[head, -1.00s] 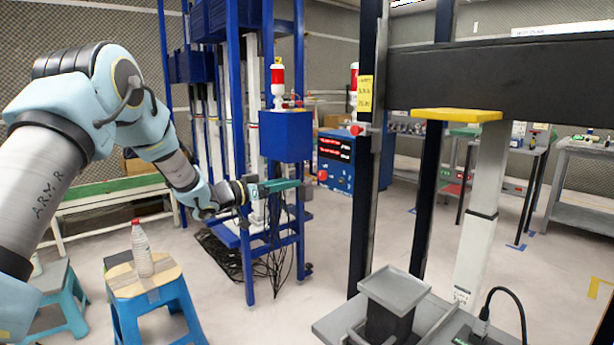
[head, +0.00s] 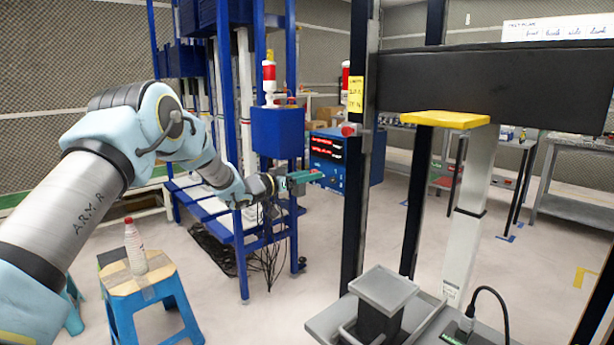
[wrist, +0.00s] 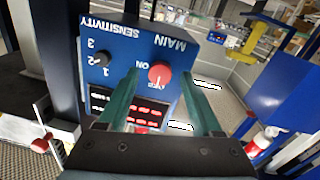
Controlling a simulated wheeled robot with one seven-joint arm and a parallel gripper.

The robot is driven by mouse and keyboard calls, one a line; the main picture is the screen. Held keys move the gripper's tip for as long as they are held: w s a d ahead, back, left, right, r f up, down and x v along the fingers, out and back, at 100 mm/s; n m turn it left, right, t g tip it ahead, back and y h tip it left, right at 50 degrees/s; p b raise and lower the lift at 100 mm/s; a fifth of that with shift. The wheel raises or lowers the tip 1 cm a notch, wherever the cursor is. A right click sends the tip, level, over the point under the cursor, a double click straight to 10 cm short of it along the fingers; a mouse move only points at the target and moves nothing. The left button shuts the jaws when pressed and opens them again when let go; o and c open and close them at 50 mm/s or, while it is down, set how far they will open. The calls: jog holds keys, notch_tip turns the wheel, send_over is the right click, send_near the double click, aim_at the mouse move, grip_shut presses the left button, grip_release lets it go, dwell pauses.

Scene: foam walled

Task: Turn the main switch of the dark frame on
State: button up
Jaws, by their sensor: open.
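The dark frame (head: 356,220) stands right of centre in the head view, with black uprights and a black crossbeam. A blue control box (head: 326,165) with red lit displays is beside its near upright. In the wrist view the box face (wrist: 125,55) appears upside down, with a red round knob (wrist: 160,74) by the words MAIN and ON. A small black knob (wrist: 102,59) is by SENSITIVITY. My gripper (head: 303,178) has green fingers, is open and empty, and is in front of the box. In the wrist view the red knob shows between its fingertips (wrist: 160,80); contact cannot be told.
A blue frame (head: 238,150) with hanging cables stands behind my gripper. A blue stool (head: 140,290) with a bottle (head: 135,246) is at lower left. A grey base with a pedestal (head: 383,290) is in front.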

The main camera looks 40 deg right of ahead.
grip_shut()
dwell(0.3)
jog(key=shift+f+m+b, duration=0.15)
jog(key=shift+m+b, duration=0.15)
jog(key=shift+b, duration=0.25)
jog(key=m+t+b, duration=0.1)
jog(key=m+b, duration=1.5)
jog(key=b, duration=0.1)
jog(key=shift+s+b, duration=0.15)
jog(key=shift+b, duration=0.25)
jog(key=shift+m, duration=0.4)
grip_release()
jog(key=shift+a, duration=0.1)
